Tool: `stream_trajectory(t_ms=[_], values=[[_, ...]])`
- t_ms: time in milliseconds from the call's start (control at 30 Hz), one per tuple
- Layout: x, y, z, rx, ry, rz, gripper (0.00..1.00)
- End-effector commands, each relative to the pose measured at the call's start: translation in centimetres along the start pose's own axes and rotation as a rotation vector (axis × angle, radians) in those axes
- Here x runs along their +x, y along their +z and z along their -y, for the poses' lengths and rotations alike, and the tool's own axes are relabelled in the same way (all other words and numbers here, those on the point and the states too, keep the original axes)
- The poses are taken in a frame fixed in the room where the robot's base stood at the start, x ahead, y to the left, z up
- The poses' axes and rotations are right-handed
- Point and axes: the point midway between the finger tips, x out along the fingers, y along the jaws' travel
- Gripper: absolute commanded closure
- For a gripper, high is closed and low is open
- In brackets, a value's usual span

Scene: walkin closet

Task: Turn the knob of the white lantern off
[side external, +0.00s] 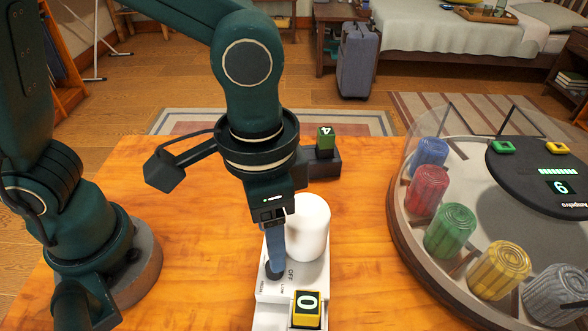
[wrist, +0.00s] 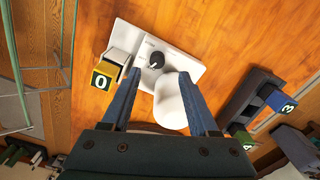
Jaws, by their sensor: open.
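The white lantern has a rounded shade (side external: 308,228) and a flat base (side external: 318,275) on the wooden table. Its dark round knob (side external: 273,270) sits on the base beside the printed words "OFF" and "LOW". In the wrist view the knob (wrist: 156,60) shows between and just beyond my fingertips, with the shade (wrist: 170,103) behind it. My gripper (wrist: 160,77) is open, its two blue fingers apart on either side. In the side view my gripper (side external: 274,262) points down at the knob; one finger hides part of it. I cannot tell contact or the knob's setting.
A yellow block marked 0 (side external: 307,308) stands close by the lantern base. A dark holder (side external: 322,166) with a green block marked 4 (side external: 326,138) stands behind the shade. A round clear-walled carousel (side external: 405,215) with rolled coloured towels fills the right. Table left of the lantern is clear.

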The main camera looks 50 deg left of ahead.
Motion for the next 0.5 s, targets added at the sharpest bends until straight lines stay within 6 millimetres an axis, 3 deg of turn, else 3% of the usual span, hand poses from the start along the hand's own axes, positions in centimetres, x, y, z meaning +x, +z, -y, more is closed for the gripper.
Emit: stream_trajectory(t_ms=[500], values=[[5.0, 0.1, -0.5, 0.013, -0.002, 0.017, 0.39]])
